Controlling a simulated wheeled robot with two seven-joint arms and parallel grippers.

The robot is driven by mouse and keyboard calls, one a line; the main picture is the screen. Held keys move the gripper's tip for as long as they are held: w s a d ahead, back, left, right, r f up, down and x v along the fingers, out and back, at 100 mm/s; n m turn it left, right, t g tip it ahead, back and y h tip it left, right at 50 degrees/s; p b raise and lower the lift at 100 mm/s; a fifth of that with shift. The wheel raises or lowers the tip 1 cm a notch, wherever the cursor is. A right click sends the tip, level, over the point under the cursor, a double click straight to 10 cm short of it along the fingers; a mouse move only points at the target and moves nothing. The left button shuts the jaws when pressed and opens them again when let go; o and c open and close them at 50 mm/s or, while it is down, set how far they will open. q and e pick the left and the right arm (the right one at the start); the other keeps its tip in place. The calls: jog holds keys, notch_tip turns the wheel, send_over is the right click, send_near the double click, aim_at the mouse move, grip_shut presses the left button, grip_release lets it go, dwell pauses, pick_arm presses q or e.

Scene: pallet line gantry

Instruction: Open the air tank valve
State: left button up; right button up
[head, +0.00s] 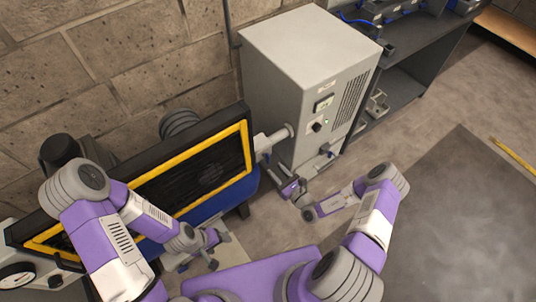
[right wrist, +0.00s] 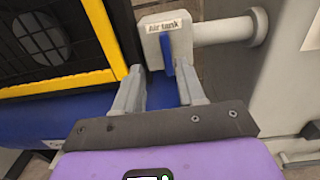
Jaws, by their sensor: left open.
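The air tank valve is a pale grey block (right wrist: 168,40) labelled "Air tank" on a grey pipe, with a blue lever handle (right wrist: 168,57) hanging down its front. In the head view the valve's grey pipe (head: 274,137) shows beside the yellow-framed guard. My right gripper (right wrist: 160,82) is open, its fingers on either side of the handle's lower end, with gaps visible on both sides. In the head view my right gripper (head: 279,174) is small and its fingers are hard to make out. My left gripper (head: 212,243) is open and empty, low in front of the blue machine.
A black, yellow-framed guard (head: 190,178) on a blue body stands left of the valve. A grey cabinet (head: 305,85) with a gauge and knob stands behind and to the right. A dark workbench (head: 405,75) is further right.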

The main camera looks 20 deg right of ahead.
aim_at(269, 160)
jog(key=shift+h, duration=0.3)
jog(key=x, duration=0.2)
jog(key=b+x, duration=0.1)
jog(key=x, duration=0.4)
jog(key=shift+w+d+b, duration=0.25)
jog(key=shift+w+b, duration=0.1)
jog(key=shift+r, duration=0.1)
jog(key=shift+c, duration=0.2)
grip_shut()
